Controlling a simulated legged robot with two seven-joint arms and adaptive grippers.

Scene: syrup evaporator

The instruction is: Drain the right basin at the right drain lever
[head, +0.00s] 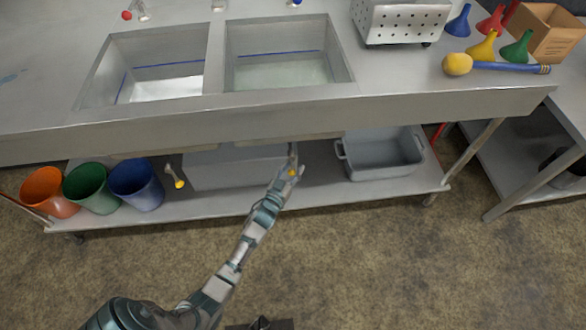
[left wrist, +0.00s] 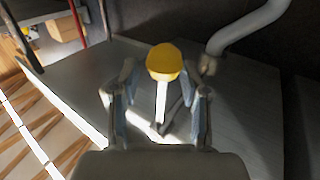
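The right basin (head: 280,70) of the steel sink holds pale liquid below a blue line on its wall. The right drain lever, a pale rod with a yellow knob (head: 292,173), is under the sink. My left gripper (head: 288,176) is at this lever. In the left wrist view the yellow knob (left wrist: 165,62) and its white rod (left wrist: 161,102) show between the fingers of my left gripper (left wrist: 160,92). The fingers are apart, with gaps on both sides of the rod. The left drain lever (head: 175,178), also yellow-knobbed, hangs further left. My right gripper does not show.
The left basin (head: 150,75) also holds liquid. On the lower shelf are orange (head: 48,192), green (head: 90,188) and blue (head: 136,186) buckets, and grey tubs (head: 235,167) (head: 382,155). A grey pipe (left wrist: 245,32) curves beside the lever. The sink's front edge overhangs my left gripper.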

